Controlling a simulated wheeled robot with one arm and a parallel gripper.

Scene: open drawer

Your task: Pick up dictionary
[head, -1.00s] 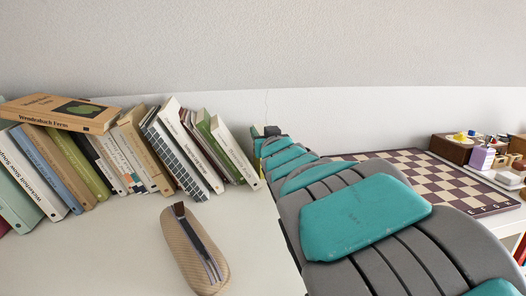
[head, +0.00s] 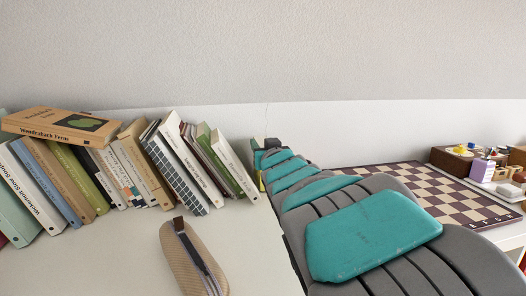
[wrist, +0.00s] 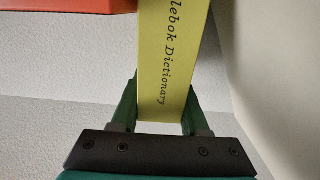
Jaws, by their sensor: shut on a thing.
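The dictionary (wrist: 168,80) is a yellow book with "Dictionary" in dark letters along its spine, seen in the wrist view. My gripper (wrist: 160,100) is shut on it, with one green finger against each side near the end of the spine. The book's far end runs out of the top of the wrist view. In the head view my arm hides nearly all of the gripper, and only a thin yellow strip shows beside its far end, right of the book row.
Leaning books (head: 120,175) stand in a row along the wall, left of my arm, with a tan book (head: 62,126) flat on top. A pencil case (head: 190,262) lies in front. A chessboard (head: 440,190) and wooden box (head: 452,160) are at right. An orange-red thing (wrist: 60,5) edges the wrist view.

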